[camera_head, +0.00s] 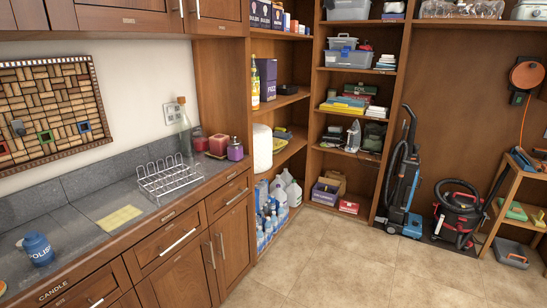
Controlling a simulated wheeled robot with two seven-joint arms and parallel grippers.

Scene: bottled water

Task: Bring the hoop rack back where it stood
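The hoop rack (168,182) is a silvery wire rack with rows of upright hoops. It stands upright and empty on the grey counter (85,245), near the front edge and to the left of the candles. A flat pale yellow sheet (119,218) lies on the counter in front of and to the left of the rack, apart from it. Neither of my grippers shows in the head view.
A clear bottle (185,130) and red and purple candles (235,150) stand behind and right of the rack. A blue jar (39,249) stands at the left. Shelves, a vacuum (402,185) and open tiled floor (340,262) lie to the right.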

